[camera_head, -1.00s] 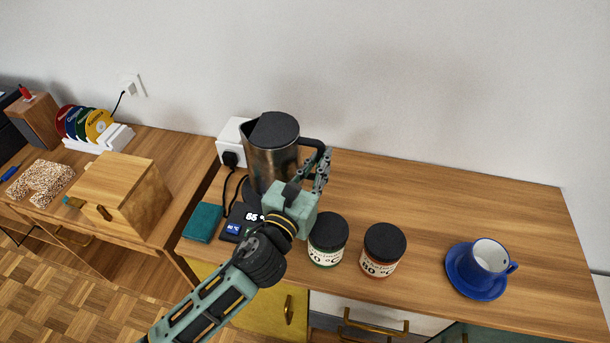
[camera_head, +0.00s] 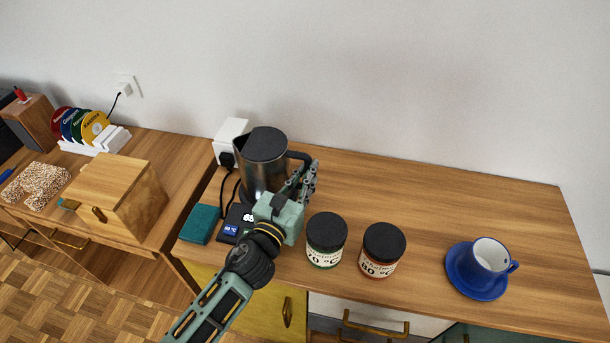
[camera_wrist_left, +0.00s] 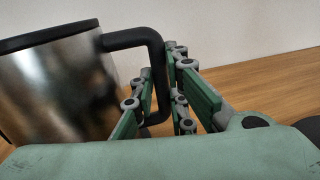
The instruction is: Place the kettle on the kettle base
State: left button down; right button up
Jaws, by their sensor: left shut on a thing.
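The steel kettle (camera_head: 262,168) with a black lid and black handle stands upright near the back left of the sideboard. My left gripper (camera_head: 300,182) is shut on its handle, at the kettle's right side. In the left wrist view the kettle (camera_wrist_left: 62,90) fills the left, and the gripper's fingers (camera_wrist_left: 165,95) are on both sides of the handle. The kettle base (camera_head: 238,222) shows its dark display panel in front of the kettle. The rest of the base is hidden, so I cannot tell whether the kettle touches it. My right gripper is not in view.
Two black-lidded jars (camera_head: 327,240) (camera_head: 382,250) stand right of my arm. A blue cup on a saucer (camera_head: 476,285) is farther right. A teal box (camera_head: 199,224) lies left of the base, and a white socket block (camera_head: 230,138) is behind. The sideboard's back middle is clear.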

pick_arm(q)
jog(key=c, duration=2.1)
grip_release()
jog(key=shift+f, duration=0.1)
jog(key=o, duration=0.4)
jog(key=shift+c, duration=0.2)
jog(key=b+v, duration=0.1)
jog(key=v, duration=1.1)
jog(key=shift+r+b, duration=0.2)
jog(key=shift+b, duration=0.15)
jog(key=shift+s, duration=0.1)
